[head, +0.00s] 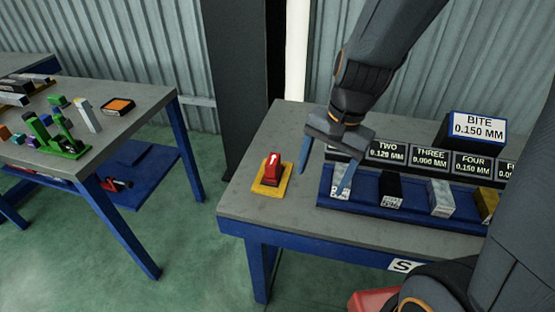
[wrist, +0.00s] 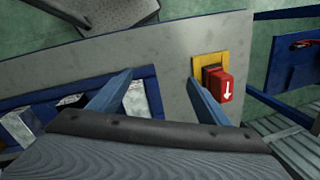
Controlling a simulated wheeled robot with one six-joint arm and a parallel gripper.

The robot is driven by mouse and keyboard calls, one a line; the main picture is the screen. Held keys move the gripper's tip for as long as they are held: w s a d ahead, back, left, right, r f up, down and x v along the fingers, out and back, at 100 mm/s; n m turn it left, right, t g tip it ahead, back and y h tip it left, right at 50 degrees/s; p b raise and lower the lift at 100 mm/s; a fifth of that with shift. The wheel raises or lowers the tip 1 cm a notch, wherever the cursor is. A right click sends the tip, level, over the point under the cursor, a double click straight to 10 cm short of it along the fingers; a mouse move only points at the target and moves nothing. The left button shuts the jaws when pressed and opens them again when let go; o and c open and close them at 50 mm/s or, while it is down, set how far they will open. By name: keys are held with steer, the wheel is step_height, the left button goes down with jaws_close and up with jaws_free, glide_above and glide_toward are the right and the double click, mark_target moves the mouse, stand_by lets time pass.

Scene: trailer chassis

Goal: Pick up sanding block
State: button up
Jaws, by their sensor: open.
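No object is clearly marked as the sanding block. A red block with a white arrow (head: 274,170) stands upright on a yellow plate (head: 267,189) at the bench's left; it also shows in the wrist view (wrist: 218,84). A blue tray (head: 365,212) to its right holds a pale block (head: 339,186), a black block (head: 390,188), a grey speckled block (head: 440,197) and a yellowish block (head: 488,203). My gripper (head: 325,183) is open and empty near the tray's left end. One finger partly hides the pale block. In the wrist view, my fingers (wrist: 160,78) span tray and bench.
Black number signs (head: 387,151) stand behind the tray, with a "BITE 0.150 MM" box (head: 478,128) behind them. A second bench (head: 138,105) at left holds green parts (head: 62,140) and an orange-black pad (head: 117,106). The grey bench top (head: 250,208) is bare around the yellow plate.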

mark_target(273, 159)
steer(key=w+a+r+m+t+y+p, duration=0.1)
steer(key=w+a+r+m+y+p, duration=0.2)
steer(key=w+a+m, duration=0.75)
steer(key=shift+s+a+f+m+h+p, duration=0.1)
steer(key=shift+f+m+p, duration=0.1)
steer(key=shift+f+m, duration=0.75)
steer(key=shift+w+d+f+m+h+p, duration=0.1)
steer(key=shift+f+m+p, duration=0.2)
steer(key=shift+f, duration=1.25)
steer(key=shift+s+a+f+m+h+p, duration=0.15)
steer(key=shift+f+m, duration=0.55)
steer(key=shift+f, duration=0.55)
steer(key=shift+c, duration=0.4)
steer(key=c, duration=1.3)
steer(key=shift+r+p, duration=0.4)
steer(key=shift+r, duration=4.7)
